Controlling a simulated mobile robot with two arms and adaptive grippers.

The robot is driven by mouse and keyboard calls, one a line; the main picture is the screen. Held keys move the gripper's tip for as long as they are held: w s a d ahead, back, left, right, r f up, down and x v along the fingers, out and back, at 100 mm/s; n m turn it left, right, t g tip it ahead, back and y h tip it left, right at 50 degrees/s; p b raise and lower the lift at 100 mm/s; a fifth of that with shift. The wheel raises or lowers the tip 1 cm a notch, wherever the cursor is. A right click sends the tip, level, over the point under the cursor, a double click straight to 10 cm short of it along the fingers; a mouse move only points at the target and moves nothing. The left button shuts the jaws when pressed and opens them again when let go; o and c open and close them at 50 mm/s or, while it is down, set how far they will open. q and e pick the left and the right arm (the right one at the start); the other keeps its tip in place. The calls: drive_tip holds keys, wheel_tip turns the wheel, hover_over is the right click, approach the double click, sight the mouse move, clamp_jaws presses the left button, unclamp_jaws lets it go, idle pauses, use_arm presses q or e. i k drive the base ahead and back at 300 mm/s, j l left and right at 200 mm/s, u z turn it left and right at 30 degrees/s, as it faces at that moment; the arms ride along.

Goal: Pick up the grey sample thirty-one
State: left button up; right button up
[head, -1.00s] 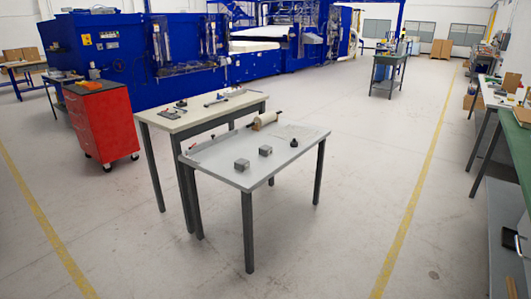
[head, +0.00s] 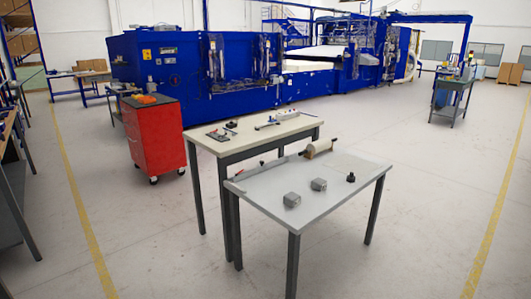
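Two small grey blocks lie on the grey table (head: 255,188) in the head view. One grey block (head: 292,200) is near the table's front left, and the other grey block (head: 318,184) is a little behind it to the right. They look alike, and no number can be read on either, so I cannot tell which is sample thirty-one. Both stand apart from each other on the bare tabletop. Neither of my grippers is in view.
A black knob-like object (head: 351,177) and a roll on a stand (head: 320,147) share the grey table. A cream table (head: 215,142) with tools stands close behind. A red cabinet (head: 155,140) is at left, a blue machine (head: 210,85) behind. The floor in front is clear.

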sight(317, 184)
drive_tip(key=i+j+u, duration=0.15)
drive_tip(key=i+u, duration=0.15)
drive_tip(key=i, duration=0.65)
drive_tip(key=i+u, duration=0.25)
drive_tip(key=i, duration=0.7)
